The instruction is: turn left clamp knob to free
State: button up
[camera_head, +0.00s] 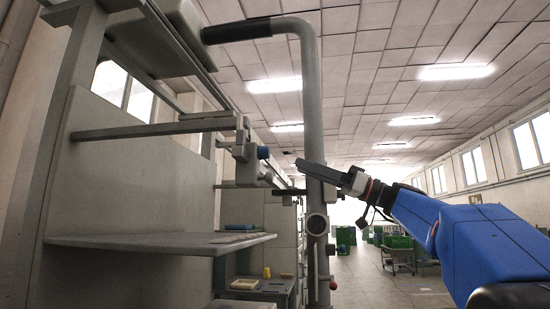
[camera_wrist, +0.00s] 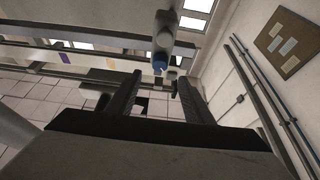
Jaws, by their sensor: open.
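A blue knob (camera_head: 263,152) sits on a grey clamp body (camera_head: 242,151) at the end of the machine's horizontal rail. In the wrist view the blue knob (camera_wrist: 160,65) is near the top centre, beyond and between the fingertips. My gripper (camera_head: 293,174) is open and empty, to the right of the knob and slightly lower in the head view. Its two dark fingers also show in the wrist view (camera_wrist: 160,84), spread apart. The knob appears clear of both fingers. Its exact turn position is too small to tell.
A thick grey post (camera_head: 311,110) with a bent top stands close behind my gripper. A grey shelf (camera_head: 150,243) juts out below the rail (camera_head: 150,130). Green crates (camera_head: 397,242) stand far back on the right. The aisle floor there is open.

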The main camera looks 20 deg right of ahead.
aim_at(269, 155)
jog(key=x, duration=0.9)
jog(key=shift+w+a+r, duration=0.15)
jog(key=shift+a, duration=0.2)
jog(key=c, duration=1)
jog(key=shift+c, duration=0.2)
